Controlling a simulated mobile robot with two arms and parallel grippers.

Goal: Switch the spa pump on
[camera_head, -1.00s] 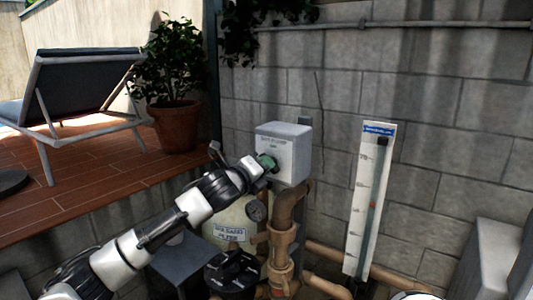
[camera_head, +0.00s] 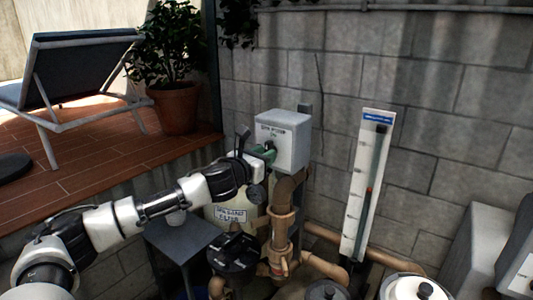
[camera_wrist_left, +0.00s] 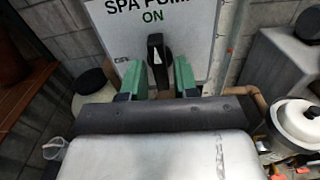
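The spa pump switch box (camera_head: 284,138) is a light grey box on the block wall. In the left wrist view its white face (camera_wrist_left: 195,22) reads "SPA PUMP" with a green "ON" below. A black rotary handle (camera_wrist_left: 157,48) with a white pointer mark stands nearly upright under that word. My left gripper (camera_head: 264,153) is in front of the box face. In the left wrist view its green fingers (camera_wrist_left: 159,82) are apart, one on each side of the handle's line, with gaps visible. Whether they touch the handle is unclear. My right gripper is not in view.
Brown pipes (camera_head: 283,215) run below the box beside a filter tank (camera_head: 229,214) and a black-topped unit (camera_head: 234,252). A tall white gauge (camera_head: 357,205) stands right of them. A white lid (camera_head: 417,289) is at the bottom right. A potted plant (camera_head: 177,105) and lounger (camera_head: 75,75) stand on the deck.

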